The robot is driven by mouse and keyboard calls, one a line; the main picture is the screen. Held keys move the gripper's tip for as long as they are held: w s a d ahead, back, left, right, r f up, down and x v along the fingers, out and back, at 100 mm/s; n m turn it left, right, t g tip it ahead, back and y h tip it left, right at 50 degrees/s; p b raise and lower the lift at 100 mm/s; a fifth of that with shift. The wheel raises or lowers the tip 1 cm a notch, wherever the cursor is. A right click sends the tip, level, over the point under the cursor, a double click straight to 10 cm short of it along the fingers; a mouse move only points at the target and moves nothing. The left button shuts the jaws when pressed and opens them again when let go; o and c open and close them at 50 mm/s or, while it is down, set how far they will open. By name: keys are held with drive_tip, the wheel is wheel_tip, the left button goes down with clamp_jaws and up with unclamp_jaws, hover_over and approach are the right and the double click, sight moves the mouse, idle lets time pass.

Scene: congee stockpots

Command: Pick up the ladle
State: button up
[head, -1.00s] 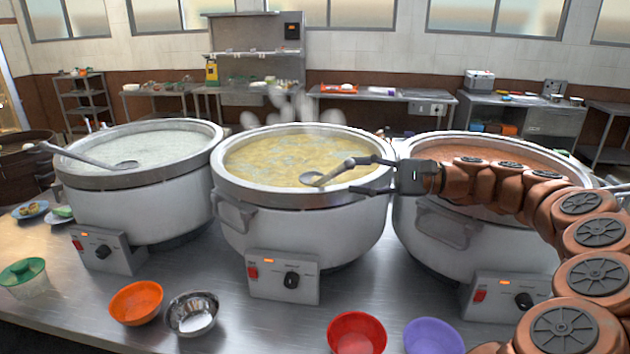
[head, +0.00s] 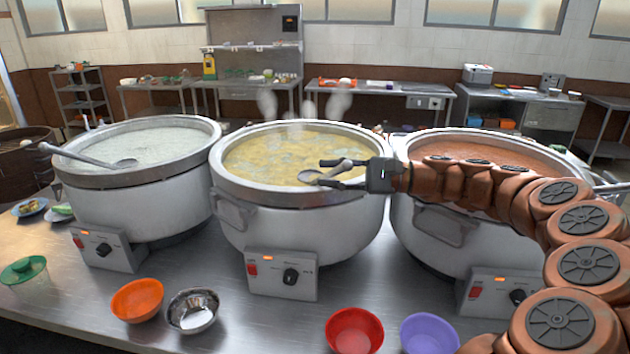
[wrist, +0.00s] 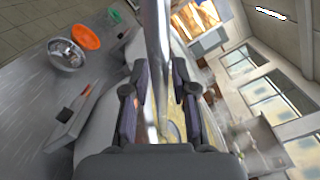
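A metal ladle (head: 309,176) lies in the middle stockpot (head: 300,205), its bowl at the surface of the yellow congee. Its handle rises to the right between the two fingers of my gripper (head: 330,173). In the wrist view the ladle's handle (wrist: 157,35) runs lengthwise between the dark fingers of my gripper (wrist: 159,85). A gap shows on both sides of the handle, so the gripper is open around it and not shut on it. My gripper is over the right part of the pot's rim.
The left pot (head: 140,200) holds white congee and another ladle (head: 80,156). The right pot (head: 432,225) is partly behind my arm. Orange (head: 137,300), steel (head: 192,311), red (head: 354,330) and purple (head: 430,334) bowls stand along the counter's front.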

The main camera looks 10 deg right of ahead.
clamp_jaws()
drive_tip(key=shift+r, duration=0.1)
idle(0.5)
